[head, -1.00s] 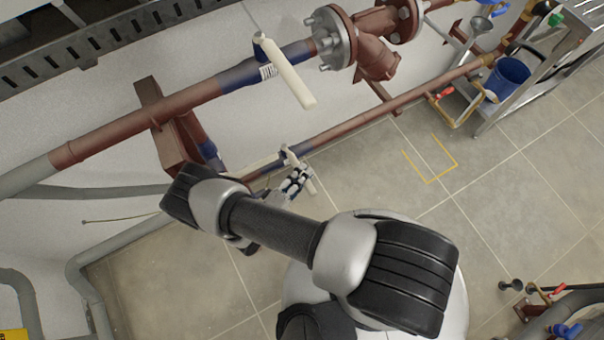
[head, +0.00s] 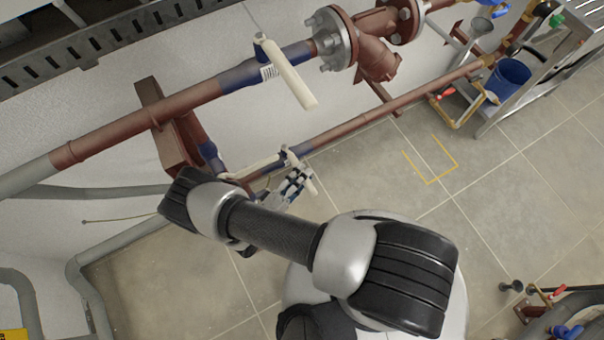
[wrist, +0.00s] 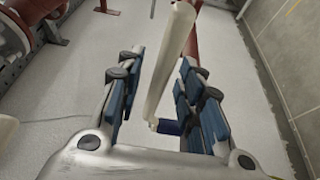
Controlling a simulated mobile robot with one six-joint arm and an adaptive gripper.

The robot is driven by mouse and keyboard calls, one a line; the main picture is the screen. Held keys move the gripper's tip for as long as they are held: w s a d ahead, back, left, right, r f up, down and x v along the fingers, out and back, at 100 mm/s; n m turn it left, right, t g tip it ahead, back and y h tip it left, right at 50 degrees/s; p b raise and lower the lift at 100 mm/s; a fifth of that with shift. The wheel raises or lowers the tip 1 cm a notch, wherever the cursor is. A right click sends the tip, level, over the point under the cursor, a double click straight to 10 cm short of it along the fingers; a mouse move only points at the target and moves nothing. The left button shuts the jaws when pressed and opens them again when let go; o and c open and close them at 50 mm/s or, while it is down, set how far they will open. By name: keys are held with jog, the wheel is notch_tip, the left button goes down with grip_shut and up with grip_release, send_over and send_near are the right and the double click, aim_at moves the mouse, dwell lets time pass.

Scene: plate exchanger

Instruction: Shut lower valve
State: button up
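The lower valve (head: 285,155) sits on the lower red-brown pipe, where the pipe turns blue. My gripper (head: 297,180) is at this lever. In the wrist view, the long cream lever (wrist: 171,60) runs between the blue-padded fingers (wrist: 160,95), with a gap showing on both sides. The gripper is open around the lever, and I see no clear contact. A blue part of the valve (wrist: 169,127) shows near the lever's lower end.
An upper valve with a cream lever (head: 288,78) hangs on the upper pipe (head: 200,95) above my gripper. A red-brown bracket (head: 165,130) stands left, close to my arm. A metal table (head: 535,75) with a blue bucket (head: 507,77) is at upper right. The tiled floor (head: 400,200) is mostly clear.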

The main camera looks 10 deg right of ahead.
jog(key=v, duration=1.1)
jog(key=shift+s+a, duration=0.1)
jog(key=shift+s, duration=0.05)
